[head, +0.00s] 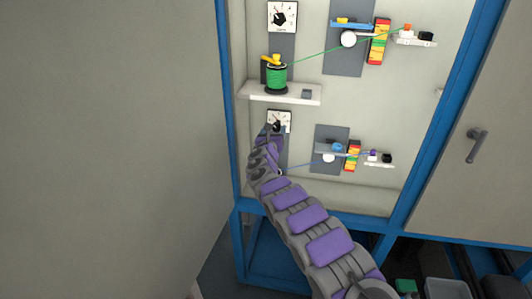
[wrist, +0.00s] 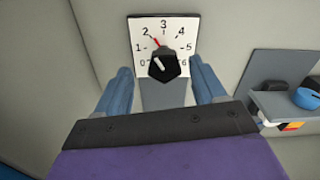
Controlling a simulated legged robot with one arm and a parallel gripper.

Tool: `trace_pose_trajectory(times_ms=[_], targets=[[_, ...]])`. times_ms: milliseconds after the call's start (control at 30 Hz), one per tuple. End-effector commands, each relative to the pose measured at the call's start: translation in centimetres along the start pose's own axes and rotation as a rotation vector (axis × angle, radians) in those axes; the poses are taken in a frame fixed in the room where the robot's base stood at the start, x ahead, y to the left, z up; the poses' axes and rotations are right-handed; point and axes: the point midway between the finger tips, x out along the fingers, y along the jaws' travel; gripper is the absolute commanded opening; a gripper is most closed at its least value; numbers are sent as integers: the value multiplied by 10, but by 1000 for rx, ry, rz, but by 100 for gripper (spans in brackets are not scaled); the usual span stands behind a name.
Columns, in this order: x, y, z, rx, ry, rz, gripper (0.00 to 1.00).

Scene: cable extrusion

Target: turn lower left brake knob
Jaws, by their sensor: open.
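The lower left brake knob (wrist: 163,66) is black with a white line, on a white dial plate (wrist: 185,25) numbered 0 to 6. My gripper (wrist: 160,72) is open, with one blue-grey finger on each side of the knob. Small gaps seem to show between fingers and knob; I cannot tell how deep the fingers reach. In the head view the lower dial plate (head: 286,118) sits below the shelf, and my gripper (head: 270,130) is in front of it, partly covering knob and plate.
Just above the dial is a white shelf (head: 285,95) with a green cable spool (head: 276,77). An upper dial (head: 282,16) is above that. A blue cable and a lower guide unit (head: 332,146) are to the right. Blue frame posts (head: 228,110) edge the panel.

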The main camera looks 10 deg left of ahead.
Motion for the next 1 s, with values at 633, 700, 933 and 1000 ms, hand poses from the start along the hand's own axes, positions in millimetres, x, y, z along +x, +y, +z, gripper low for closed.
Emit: trace_pose_trajectory(times_ms=[633, 700, 933, 1000], targets=[[-79, 1, 0, -10, -2, -1, 70], [-89, 2, -1, -10, 1, 1, 70], [-115, 4, -2, -9, 1, 3, 70], [-121, 4, -2, -9, 2, 2, 70]])
